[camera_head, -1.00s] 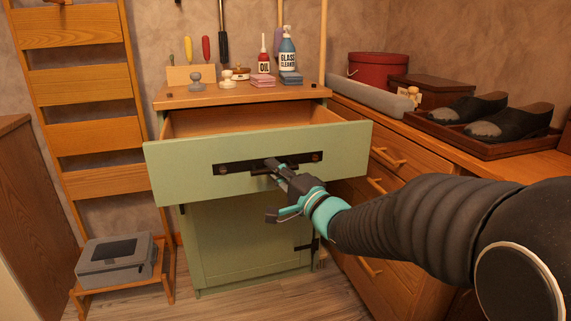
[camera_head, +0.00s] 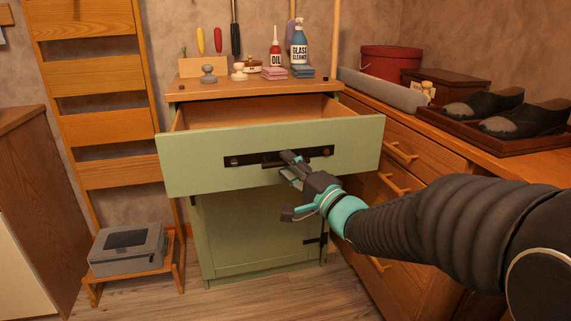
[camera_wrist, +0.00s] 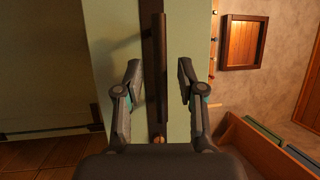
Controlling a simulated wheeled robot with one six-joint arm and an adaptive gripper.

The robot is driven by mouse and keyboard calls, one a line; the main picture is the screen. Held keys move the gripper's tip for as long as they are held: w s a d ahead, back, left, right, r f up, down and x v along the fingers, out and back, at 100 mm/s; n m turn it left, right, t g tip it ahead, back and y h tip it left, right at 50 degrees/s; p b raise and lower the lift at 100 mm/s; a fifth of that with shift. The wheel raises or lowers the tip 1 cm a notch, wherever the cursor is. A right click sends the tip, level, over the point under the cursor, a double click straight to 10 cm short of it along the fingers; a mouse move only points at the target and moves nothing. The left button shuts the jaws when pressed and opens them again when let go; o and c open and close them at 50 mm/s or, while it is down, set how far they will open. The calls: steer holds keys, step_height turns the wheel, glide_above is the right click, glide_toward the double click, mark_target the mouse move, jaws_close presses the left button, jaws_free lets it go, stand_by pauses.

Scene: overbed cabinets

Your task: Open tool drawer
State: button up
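The tool drawer (camera_head: 205,175), a pale green front with a wooden box, stands pulled out from the green cabinet. A dark handle (camera_head: 270,160) sits on a black plate in the middle of the front. My gripper (camera_head: 288,166) is at the handle's right part. In the wrist view my gripper (camera_wrist: 159,78) is open, with one finger on each side of the handle bar (camera_wrist: 160,45) and a gap on both sides. The exact depth of the fingertips around the bar is hard to tell.
The cabinet top (camera_head: 225,88) holds stamps, an oil bottle (camera_head: 275,55) and a glass cleaner bottle (camera_head: 299,48). A wooden drawer unit (camera_head: 400,150) stands close on the right. A grey box (camera_head: 128,250) sits on a low stand at left. Floor in front is clear.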

steer(key=v, duration=1)
steer(key=shift+s, duration=0.2)
steer(key=shift+d+f, duration=0.1)
steer(key=w+d+f+n+h, duration=0.3)
steer(key=w+d+f+h, duration=0.1)
steer(key=d+f+h, duration=0.35)
steer(key=s+d+f+n+g+h, duration=0.2)
steer(key=s+d+f+g+h, duration=0.2)
steer(key=d+f+h, duration=0.25)
steer(key=s+d+r+n+g+p, duration=0.1)
steer(key=s+d+n+g+p, duration=0.15)
steer(key=s+g, duration=0.75)
steer(key=s+a+r+n+t+p, duration=0.1)
steer(key=s+a+r+t, duration=0.3)
steer(key=s+r, duration=0.4)
steer(key=s+p, duration=0.1)
steer(key=s, duration=0.2)
steer(key=shift+a+t+y+p, duration=0.3)
steer(key=shift+y+p, duration=0.05)
steer(key=shift+y, duration=0.05)
